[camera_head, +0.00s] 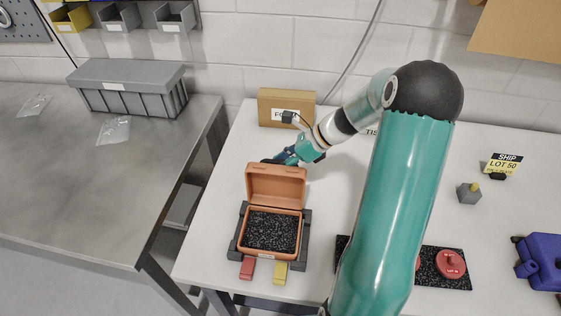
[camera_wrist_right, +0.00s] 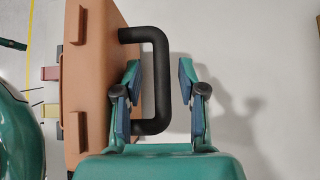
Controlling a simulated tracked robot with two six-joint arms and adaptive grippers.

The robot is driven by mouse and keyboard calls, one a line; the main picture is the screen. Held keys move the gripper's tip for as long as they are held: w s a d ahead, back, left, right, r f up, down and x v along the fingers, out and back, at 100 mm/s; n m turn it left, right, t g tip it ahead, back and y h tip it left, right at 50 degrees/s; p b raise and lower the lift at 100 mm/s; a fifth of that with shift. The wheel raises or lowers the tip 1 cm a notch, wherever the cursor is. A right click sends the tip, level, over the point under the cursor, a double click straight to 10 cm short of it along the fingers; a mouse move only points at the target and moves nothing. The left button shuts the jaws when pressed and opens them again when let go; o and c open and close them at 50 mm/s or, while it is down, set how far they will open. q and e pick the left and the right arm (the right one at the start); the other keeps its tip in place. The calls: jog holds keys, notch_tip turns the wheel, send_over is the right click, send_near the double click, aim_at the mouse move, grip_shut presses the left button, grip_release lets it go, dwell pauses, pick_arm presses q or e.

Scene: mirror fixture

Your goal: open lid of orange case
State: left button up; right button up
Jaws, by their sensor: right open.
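The orange case (camera_head: 273,256) sits in a dark cradle on the white table. Its lid (camera_head: 276,186) stands raised at the back, tilted near upright, and the black speckled foam inside (camera_head: 268,232) shows. My right gripper (camera_head: 280,159) is just behind the lid's top edge, its fingers partly hidden. In the right wrist view the right gripper (camera_wrist_right: 160,72) is open, with its two fingers on either side of the case's black handle (camera_wrist_right: 163,70). The lid's orange outer face (camera_wrist_right: 95,95) is to the left. My left gripper is not in view.
A red tab (camera_head: 247,268) and a yellow tab (camera_head: 280,272) stick out in front of the cradle. A cardboard box (camera_head: 272,108) stands behind. A black mat with a red part (camera_head: 451,263) and a blue case (camera_head: 545,260) lie to the right.

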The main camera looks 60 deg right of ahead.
jog(key=v, duration=1.2)
jog(key=shift+c, duration=0.3)
jog(key=shift+a+n, duration=0.1)
jog(key=shift+n, duration=0.2)
jog(key=c, duration=0.5)
jog(key=s+n+g, duration=0.1)
jog(key=n, duration=0.1)
jog(key=s+d+n+g, duration=0.1)
jog(key=n, duration=0.1)
jog(key=s+d+n+g, duration=0.1)
jog(key=s+n, duration=0.1)
jog(key=shift+r+n, duration=0.3)
grip_shut()
jog(key=w+d+n+g+h+b, duration=0.3)
jog(key=w+d+n+g, duration=0.25)
jog(key=n, duration=0.35)
jog(key=w+a+f+n+b, duration=0.2)
jog(key=w+a, duration=0.1)
jog(key=w, duration=0.5)
jog(key=s+a+f+p, duration=0.1)
jog(key=a+f, duration=0.3)
jog(key=f, duration=0.4)
jog(key=shift+s, duration=0.75)
